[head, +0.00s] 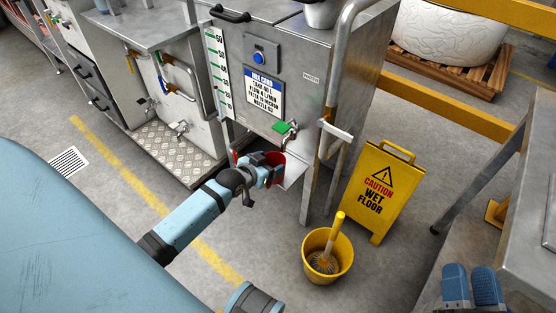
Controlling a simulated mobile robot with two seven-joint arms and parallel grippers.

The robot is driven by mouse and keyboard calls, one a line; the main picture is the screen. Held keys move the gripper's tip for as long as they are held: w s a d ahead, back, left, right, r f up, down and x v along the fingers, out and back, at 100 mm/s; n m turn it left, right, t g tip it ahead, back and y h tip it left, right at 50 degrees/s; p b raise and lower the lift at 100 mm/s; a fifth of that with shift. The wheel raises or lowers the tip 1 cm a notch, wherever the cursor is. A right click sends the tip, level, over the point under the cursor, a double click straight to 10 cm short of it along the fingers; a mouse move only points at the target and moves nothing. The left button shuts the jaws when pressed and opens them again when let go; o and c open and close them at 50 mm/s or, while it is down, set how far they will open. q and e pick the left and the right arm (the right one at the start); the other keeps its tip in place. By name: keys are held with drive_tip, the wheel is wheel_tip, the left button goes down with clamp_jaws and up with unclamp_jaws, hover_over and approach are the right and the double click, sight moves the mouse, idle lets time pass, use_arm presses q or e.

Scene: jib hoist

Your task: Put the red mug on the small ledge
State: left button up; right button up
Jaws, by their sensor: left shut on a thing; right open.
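The red mug (274,174) is at the front of the metal tank, below the tap with the green handle (284,127). My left gripper (268,168) is shut on the mug and hides part of it. A small grey ledge (293,174) juts out under the tap, close beside the mug on its right. I cannot tell whether the mug touches the ledge. My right gripper is not in view.
A metal tank (308,60) with a blue button and a sign stands behind the mug. A yellow bucket (327,262) with a brush and a yellow wet-floor sign (382,190) stand to the right. Blue gloves or similar items (472,288) are at the lower right.

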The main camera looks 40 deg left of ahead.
sight(281, 156)
use_arm(q)
drive_tip(key=w, duration=0.2)
drive_tip(key=w+b, duration=0.1)
drive_tip(key=w, duration=0.1)
drive_tip(key=shift+w+d, duration=0.2)
drive_tip(key=shift+w, duration=0.1)
drive_tip(key=shift+f+b, duration=0.4)
drive_tip(key=shift+b, duration=0.15)
drive_tip(key=shift+s+r, duration=0.1)
drive_tip(key=shift+r, duration=0.05)
use_arm(e)
wheel_tip(281, 156, down, 3)
drive_tip(key=shift+w+a+f+g, duration=0.1)
drive_tip(key=shift+w+g, duration=0.05)
drive_tip(key=shift+g, duration=0.55)
